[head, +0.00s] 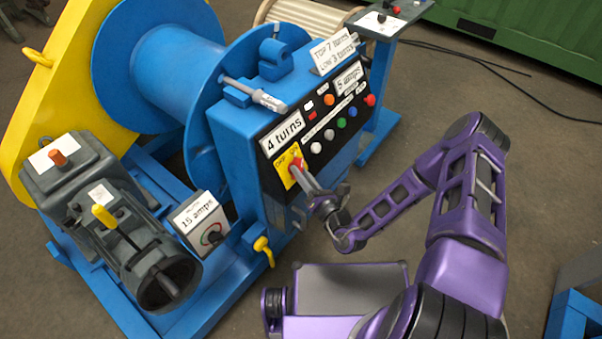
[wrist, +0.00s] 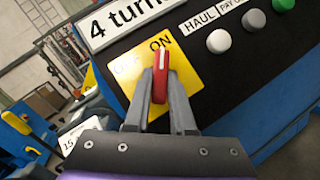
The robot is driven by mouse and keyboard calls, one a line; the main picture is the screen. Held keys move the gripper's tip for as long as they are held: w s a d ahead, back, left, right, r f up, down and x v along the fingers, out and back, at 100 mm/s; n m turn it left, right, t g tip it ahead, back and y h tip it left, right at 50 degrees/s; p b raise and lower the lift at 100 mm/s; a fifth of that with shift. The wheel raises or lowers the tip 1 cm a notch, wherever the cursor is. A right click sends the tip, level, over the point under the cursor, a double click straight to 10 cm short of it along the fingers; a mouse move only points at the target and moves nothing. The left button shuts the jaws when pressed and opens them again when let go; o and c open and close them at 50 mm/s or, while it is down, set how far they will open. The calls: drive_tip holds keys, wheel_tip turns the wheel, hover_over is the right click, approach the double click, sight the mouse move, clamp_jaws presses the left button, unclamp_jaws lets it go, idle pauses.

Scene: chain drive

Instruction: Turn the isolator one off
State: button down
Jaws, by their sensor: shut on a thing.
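The isolator is a red rotary handle on a yellow plate (wrist: 186,84) marked ON, with a second word partly hidden at left. In the wrist view the red handle (wrist: 160,72) stands nearly upright, its white line pointing toward ON. My gripper (wrist: 160,95) has its two grey fingers closed on either side of the handle. In the head view my gripper (head: 301,172) reaches the yellow plate (head: 288,168) from the lower right. The fingers hide part of the handle and plate.
The blue control box (head: 240,135) carries a "4 turns" label (head: 282,133) above the isolator. White, green, blue and red buttons (head: 370,100) sit to its right. A "15 amps" panel (head: 200,222) with a knob and a yellow lever (head: 264,250) stand at lower left.

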drive_tip(key=n+y, duration=0.1)
drive_tip(key=n, duration=0.1)
drive_tip(key=n+g+y+b, duration=0.1)
drive_tip(key=n, duration=0.1)
drive_tip(key=n+y, duration=0.1)
drive_tip(key=n, duration=0.1)
drive_tip(key=shift+w+d+f+g+y, duration=0.1)
drive_tip(key=shift+d+f+g+y, duration=0.15)
drive_tip(key=shift+g+y, duration=0.15)
drive_tip(key=n+g+y+b, duration=0.1)
drive_tip(key=n+g, duration=0.1)
drive_tip(key=n, duration=0.2)
drive_tip(key=n+g+y+b, duration=0.1)
drive_tip(key=n+g, duration=0.1)
drive_tip(key=n, duration=0.2)
drive_tip(key=n+g+y+b, duration=0.1)
drive_tip(key=n+g+y, duration=0.1)
drive_tip(key=n, duration=0.2)
drive_tip(key=shift+w+d, duration=0.2)
drive_tip(key=shift+w, duration=0.1)
drive_tip(key=shift+w+r+n+g+b, duration=0.1)
drive_tip(key=shift+n+g+b, duration=0.05)
drive_tip(key=shift+n+g, duration=0.95)
drive_tip(key=shift+w+r+n+g+b, duration=0.15)
drive_tip(key=shift+n+g, duration=0.55)
drive_tip(key=shift+n, duration=0.8)
drive_tip(key=shift+s, duration=0.1)
drive_tip(key=c, duration=0.8)
unclamp_jaws()
